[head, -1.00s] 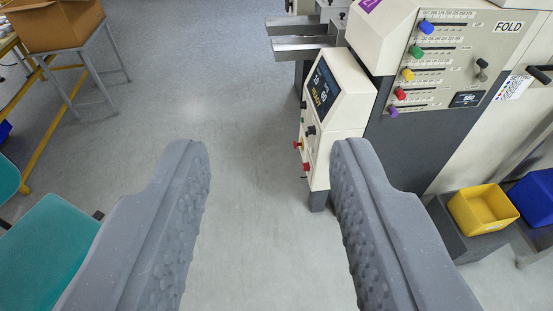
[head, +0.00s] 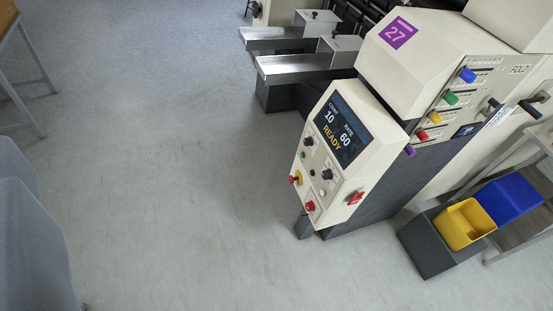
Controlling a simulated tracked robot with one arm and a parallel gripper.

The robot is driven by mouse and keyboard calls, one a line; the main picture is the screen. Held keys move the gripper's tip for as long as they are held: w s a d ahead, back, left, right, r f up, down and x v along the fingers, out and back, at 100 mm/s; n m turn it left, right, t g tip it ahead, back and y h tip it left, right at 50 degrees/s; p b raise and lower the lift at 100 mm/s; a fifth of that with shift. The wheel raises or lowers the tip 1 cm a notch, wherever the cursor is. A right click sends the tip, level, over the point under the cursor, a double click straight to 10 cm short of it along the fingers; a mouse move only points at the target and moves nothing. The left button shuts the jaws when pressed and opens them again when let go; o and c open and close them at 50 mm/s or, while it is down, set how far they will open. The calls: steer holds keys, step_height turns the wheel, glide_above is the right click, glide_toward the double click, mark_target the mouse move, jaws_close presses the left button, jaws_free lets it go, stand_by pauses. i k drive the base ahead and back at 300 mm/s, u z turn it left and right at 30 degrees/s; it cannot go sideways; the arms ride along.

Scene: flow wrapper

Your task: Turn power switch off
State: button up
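The flow wrapper's cream control box (head: 352,165) stands right of centre, its screen (head: 340,130) lit and reading "READY", 10 and 60. A red switch (head: 355,197) sits on the box's right-hand face; it looks like the power switch, but I cannot read its label or position. The front panel has black knobs, small buttons, a red-and-yellow stop button (head: 295,180) and a red button (head: 309,206).
Colored knobs (head: 451,98) line the machine's side panel. Metal trays (head: 300,66) stick out left at the back. A yellow bin (head: 464,223) and a blue bin (head: 510,200) are at the lower right. A table's legs (head: 28,85) are upper left. Open floor lies between.

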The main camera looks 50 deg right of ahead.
mark_target(310, 206)
steer(key=z, duration=0.45)
steer(key=i, duration=1.1)
steer(key=z, duration=0.85)
